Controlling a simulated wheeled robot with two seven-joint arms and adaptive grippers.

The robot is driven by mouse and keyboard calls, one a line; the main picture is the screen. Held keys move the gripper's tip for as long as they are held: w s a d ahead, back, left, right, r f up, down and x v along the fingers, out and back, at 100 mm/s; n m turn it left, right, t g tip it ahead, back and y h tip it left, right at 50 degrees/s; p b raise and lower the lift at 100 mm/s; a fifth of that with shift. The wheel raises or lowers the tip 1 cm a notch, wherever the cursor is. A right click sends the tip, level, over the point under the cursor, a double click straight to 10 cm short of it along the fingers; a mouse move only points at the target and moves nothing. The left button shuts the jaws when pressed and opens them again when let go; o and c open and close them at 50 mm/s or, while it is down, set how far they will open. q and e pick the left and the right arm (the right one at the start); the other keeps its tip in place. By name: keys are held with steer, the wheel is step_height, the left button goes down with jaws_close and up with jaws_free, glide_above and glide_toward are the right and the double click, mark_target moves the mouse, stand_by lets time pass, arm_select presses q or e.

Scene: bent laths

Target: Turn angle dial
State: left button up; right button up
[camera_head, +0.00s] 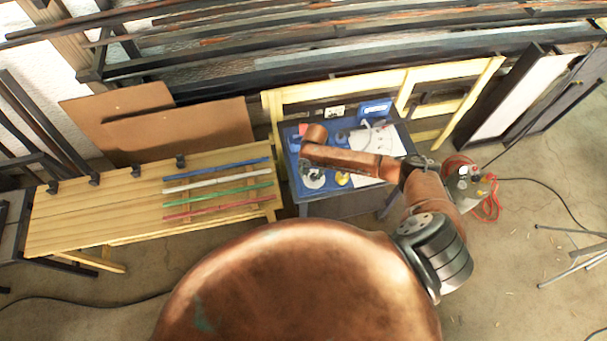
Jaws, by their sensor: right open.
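A small blue-topped table (291,139) stands in the middle. A round whitish disc with dark marks (313,179) lies at its near left; I cannot tell for sure whether it is the angle dial. My right arm reaches in over the table from the right. The fingers are small and mostly hidden by the wrist. The gripper is open, with nothing seen in it. My left gripper is not in view.
A wooden bench (100,215) at left carries blue (215,168), white (215,180), green (217,194) and red (217,208) laths. A white sheet (385,140) and a yellow item (342,180) are on the table. A red-hosed machine (468,185) stands right. Dark racks line the back.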

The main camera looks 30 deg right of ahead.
mark_target(314, 176)
steer(key=d, duration=0.1)
steer(key=w+d, duration=0.1)
steer(key=m, duration=0.1)
steer(key=shift+w+d+r, duration=0.3)
steer(key=shift+w+d, duration=0.1)
steer(key=shift+d+f, duration=0.1)
steer(key=shift+f, duration=0.1)
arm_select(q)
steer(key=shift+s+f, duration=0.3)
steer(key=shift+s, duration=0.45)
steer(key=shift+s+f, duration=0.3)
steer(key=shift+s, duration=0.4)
arm_select(e)
steer(key=shift+f, duration=3.6)
steer(key=shift+c, duration=0.4)
steer(key=c, duration=1.1)
